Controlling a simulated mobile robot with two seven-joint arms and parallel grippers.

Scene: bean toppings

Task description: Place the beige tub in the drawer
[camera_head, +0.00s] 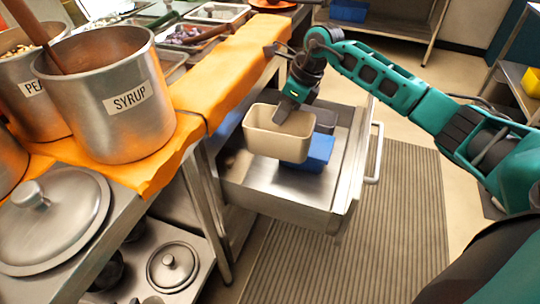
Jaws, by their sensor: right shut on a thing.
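The beige tub (277,140) is in my right gripper (287,108), which is shut on its rim. The tub hangs upright over the open metal drawer (275,200). A blue tub (317,152) sits in the drawer, partly hidden behind the beige one. A dark grey tub (325,119) also shows in the drawer behind them. I cannot tell whether the beige tub touches the drawer's floor or the blue tub. My left gripper is not in view.
A steel SYRUP pot (112,95) and a lid (52,218) stand on the counter at the left. An orange cloth (225,75) covers the counter edge beside the drawer. The drawer handle (375,152) sticks out to the right above a ribbed mat (400,215).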

